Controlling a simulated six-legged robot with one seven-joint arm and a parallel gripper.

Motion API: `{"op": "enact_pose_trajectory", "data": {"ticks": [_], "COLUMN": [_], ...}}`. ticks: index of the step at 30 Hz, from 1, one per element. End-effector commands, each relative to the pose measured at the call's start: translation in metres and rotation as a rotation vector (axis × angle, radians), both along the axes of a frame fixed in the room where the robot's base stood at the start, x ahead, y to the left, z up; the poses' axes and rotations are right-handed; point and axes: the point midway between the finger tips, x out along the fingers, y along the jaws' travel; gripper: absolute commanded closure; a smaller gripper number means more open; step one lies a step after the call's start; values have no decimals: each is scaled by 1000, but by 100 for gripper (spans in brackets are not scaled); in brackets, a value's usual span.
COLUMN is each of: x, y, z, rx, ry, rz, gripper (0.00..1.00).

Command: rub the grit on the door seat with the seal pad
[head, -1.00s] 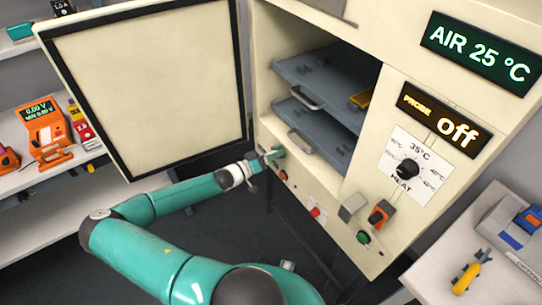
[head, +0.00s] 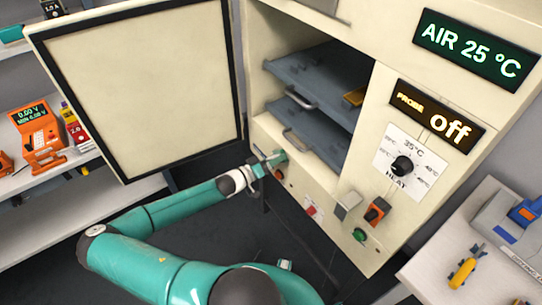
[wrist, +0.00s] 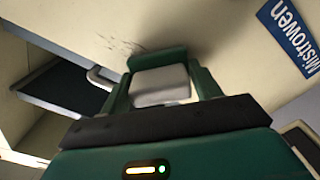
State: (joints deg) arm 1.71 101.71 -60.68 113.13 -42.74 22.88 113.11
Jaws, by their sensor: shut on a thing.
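My gripper (head: 275,158) is at the cream front face of the oven, just below the lower left of its opening. In the wrist view my gripper (wrist: 160,75) is shut on a pale grey block, the seal pad (wrist: 162,88). The pad is close to the cream door seat (wrist: 195,30); I cannot tell whether it touches. Dark specks of grit (wrist: 132,46) show on the seat just beyond the fingertips, with a faint darker smear beside them. In the head view the grit and pad cannot be made out.
The oven door (head: 145,90) stands open at the left. Grey shelves (head: 318,75) with handles fill the opening. A knob (head: 402,165) and switches are on the right panel. A blue label (wrist: 295,35) is on the oven face. A shelf with orange meters (head: 37,135) stands left.

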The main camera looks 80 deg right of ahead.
Motion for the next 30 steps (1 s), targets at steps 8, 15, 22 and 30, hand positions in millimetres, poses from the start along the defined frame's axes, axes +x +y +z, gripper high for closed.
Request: {"op": "enact_pose_trajectory", "data": {"ticks": [8, 15, 22, 30], "x": [-7, -21, -33, -43], "y": [6, 17, 26, 34], "z": [0, 0, 0, 1], "rx": [-1, -1, -2, -1], "ry": [1, 3, 1, 3], "rz": [0, 1, 1, -1], "gripper": [55, 55, 55, 55]}}
